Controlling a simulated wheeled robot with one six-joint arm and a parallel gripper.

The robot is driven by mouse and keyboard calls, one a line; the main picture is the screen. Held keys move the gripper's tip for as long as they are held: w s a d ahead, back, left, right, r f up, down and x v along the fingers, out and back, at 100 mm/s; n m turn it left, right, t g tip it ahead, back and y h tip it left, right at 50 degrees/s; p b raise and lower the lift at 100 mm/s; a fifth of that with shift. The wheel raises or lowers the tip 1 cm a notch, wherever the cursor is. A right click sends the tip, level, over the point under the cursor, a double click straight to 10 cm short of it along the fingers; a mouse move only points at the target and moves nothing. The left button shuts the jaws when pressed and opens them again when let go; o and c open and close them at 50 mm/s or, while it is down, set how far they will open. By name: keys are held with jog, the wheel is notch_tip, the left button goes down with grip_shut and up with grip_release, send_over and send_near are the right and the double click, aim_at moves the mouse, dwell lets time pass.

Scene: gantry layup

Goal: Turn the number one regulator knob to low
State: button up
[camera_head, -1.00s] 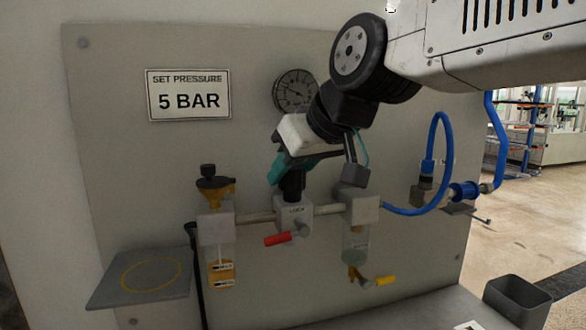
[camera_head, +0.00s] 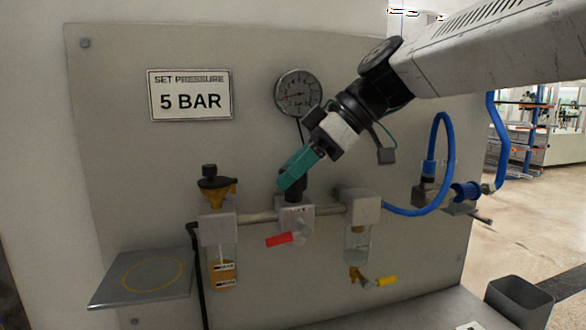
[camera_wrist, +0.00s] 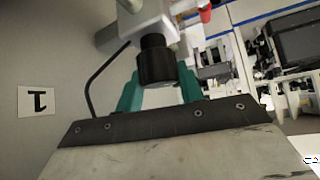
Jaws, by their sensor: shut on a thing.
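The regulator knob (camera_head: 293,193) is a black cylinder on top of the grey regulator body (camera_head: 291,211), in the middle of the panel. My gripper (camera_head: 292,181) comes down to it from the upper right with teal fingers. In the wrist view the black knob (camera_wrist: 156,62) sits between the two teal fingers of my gripper (camera_wrist: 160,88), which are shut on it. In the head view the fingers hide part of the knob. No low mark on the knob is legible. A round pressure gauge (camera_head: 298,92) hangs above; its reading is too small to tell.
A red lever (camera_head: 279,240) sits below the regulator, between an amber-filled bowl (camera_head: 222,265) and a clear bowl (camera_head: 357,243). A blue hose (camera_head: 436,150) loops at right. A shelf (camera_head: 142,281) juts out at lower left. A "5 BAR" sign (camera_head: 190,96) is above.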

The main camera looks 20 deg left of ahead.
jog(key=shift+n+g, duration=0.6)
jog(key=shift+n, duration=0.2)
jog(key=shift+f, duration=0.1)
jog(key=o, duration=1)
jog(key=v, duration=0.7)
jog(key=shift+w+d+r, duration=0.15)
jog(key=shift+w+r, duration=0.05)
jog(key=shift+r, duration=0.15)
